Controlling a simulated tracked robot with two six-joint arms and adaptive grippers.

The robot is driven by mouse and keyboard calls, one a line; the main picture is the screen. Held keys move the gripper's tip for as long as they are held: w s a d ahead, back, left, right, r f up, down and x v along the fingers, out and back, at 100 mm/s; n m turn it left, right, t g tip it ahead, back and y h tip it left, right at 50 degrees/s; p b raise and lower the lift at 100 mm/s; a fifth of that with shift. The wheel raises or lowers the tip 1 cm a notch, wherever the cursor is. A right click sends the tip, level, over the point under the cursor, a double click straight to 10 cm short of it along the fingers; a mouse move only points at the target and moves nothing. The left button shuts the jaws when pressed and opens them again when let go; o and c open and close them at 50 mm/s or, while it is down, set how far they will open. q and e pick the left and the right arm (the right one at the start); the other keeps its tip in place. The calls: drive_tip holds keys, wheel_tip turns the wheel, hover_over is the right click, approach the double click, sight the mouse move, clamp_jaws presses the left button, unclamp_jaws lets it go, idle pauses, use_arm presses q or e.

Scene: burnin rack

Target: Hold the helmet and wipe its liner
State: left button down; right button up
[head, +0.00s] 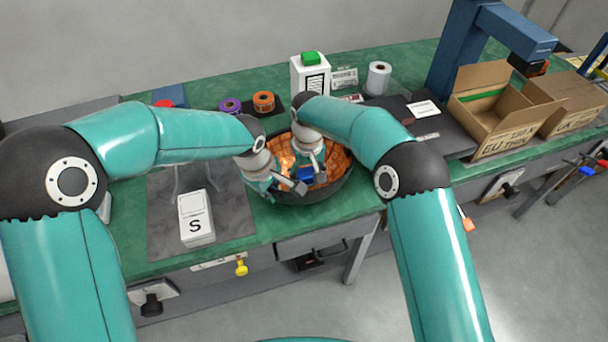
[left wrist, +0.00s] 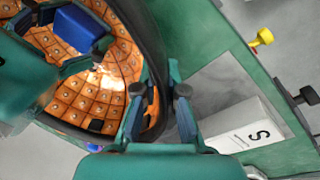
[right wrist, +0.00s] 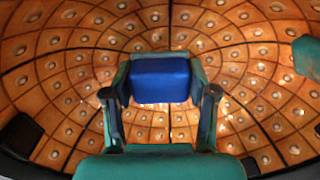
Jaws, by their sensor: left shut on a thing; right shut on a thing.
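The helmet (head: 338,190) lies open side up on the green bench, a dark shell with an orange, studded, tiled liner (right wrist: 62,80). My left gripper (head: 283,189) is shut on the helmet's dark rim on its left side; the left wrist view shows the rim (left wrist: 150,50) between the fingers (left wrist: 160,105). My right gripper (right wrist: 160,100) is inside the helmet, shut on a blue block-shaped wiper (right wrist: 160,80). The wiper also shows in the left wrist view (left wrist: 80,27). It is over the liner; whether it touches is hard to tell.
A white box marked S (head: 196,218) stands on a grey mat (head: 160,215) left of the helmet. Purple (head: 230,106) and orange (head: 263,101) rolls, a white box with a green top (head: 310,75) and a white roll (head: 378,78) stand behind. Open cardboard boxes (head: 500,115) are at right.

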drive_tip(key=shift+a, duration=0.15)
drive_tip(key=shift+s+a+f, duration=0.15)
drive_tip(key=shift+s+a, duration=0.2)
drive_tip(key=shift+a, duration=0.45)
drive_tip(key=shift+w+d, duration=0.15)
drive_tip(key=shift+d, duration=0.35)
drive_tip(key=shift+w+d, duration=0.15)
drive_tip(key=shift+d, duration=0.35)
drive_tip(key=shift+s+a, duration=0.15)
drive_tip(key=shift+a, duration=0.35)
drive_tip(key=shift+s+a, duration=0.15)
drive_tip(key=shift+a, duration=0.35)
drive_tip(key=shift+w+d+r, duration=0.15)
drive_tip(key=shift+w+d, duration=0.05)
drive_tip(key=shift+d, duration=0.3)
drive_tip(key=shift+w+d+r, duration=0.1)
drive_tip(key=shift+w+d, duration=0.05)
drive_tip(key=shift+d, duration=0.3)
drive_tip(key=shift+s+a+f, duration=0.1)
drive_tip(key=shift+s+a, duration=0.05)
drive_tip(key=shift+a, duration=0.35)
drive_tip(key=shift+s+a, duration=0.15)
drive_tip(key=shift+a, duration=0.3)
drive_tip(key=shift+w+d+f, duration=0.1)
drive_tip(key=shift+d+f, duration=0.1)
drive_tip(key=shift+d, duration=0.3)
wheel_tip(320, 180, up, 14)
